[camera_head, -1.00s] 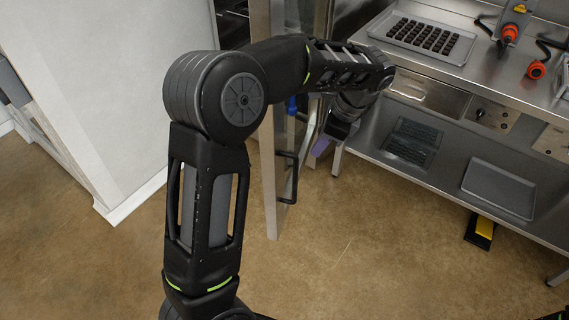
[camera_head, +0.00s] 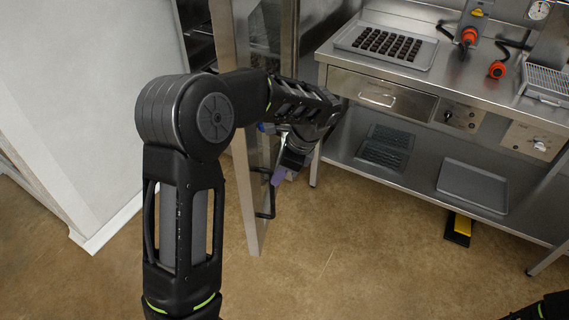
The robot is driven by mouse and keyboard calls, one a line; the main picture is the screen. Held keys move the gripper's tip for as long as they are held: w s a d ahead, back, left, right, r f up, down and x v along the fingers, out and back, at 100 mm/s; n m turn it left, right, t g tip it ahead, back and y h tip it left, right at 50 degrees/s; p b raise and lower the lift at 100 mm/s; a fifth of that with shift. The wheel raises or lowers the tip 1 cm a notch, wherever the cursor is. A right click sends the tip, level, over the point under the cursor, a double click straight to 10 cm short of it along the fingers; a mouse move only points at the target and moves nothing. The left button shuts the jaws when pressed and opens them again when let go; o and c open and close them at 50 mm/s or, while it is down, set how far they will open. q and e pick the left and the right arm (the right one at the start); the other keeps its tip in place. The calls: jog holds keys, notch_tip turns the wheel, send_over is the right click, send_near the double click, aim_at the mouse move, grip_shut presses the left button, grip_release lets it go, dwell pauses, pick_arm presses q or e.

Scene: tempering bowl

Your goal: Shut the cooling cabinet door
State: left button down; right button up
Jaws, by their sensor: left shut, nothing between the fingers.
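The cooling cabinet door (camera_head: 242,195) stands open. It is a tall metal-framed panel with glass, seen nearly edge-on, with a black bar handle (camera_head: 268,205) low on its right side. The cabinet's dark interior with shelves (camera_head: 198,38) shows to the left of the door. My left arm hides part of the door and cabinet.
A large white panel (camera_head: 75,110) is at the left. The floor in front is clear apart from a yellow-and-black object (camera_head: 459,227).

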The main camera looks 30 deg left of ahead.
aim_at(253, 191)
pick_arm(q)
jog(key=shift+s+a+f+p, duration=0.25)
jog(key=shift+a+f, duration=0.15)
jog(key=shift+a, duration=0.4)
jog(key=shift+s+a+f+p, duration=0.1)
jog(key=shift+s+a+f, duration=0.3)
jog(key=shift+a, duration=0.35)
jog(key=shift+s+a+f+p, duration=0.2)
jog(key=shift+a+f, duration=0.25)
jog(key=shift+a, duration=0.35)
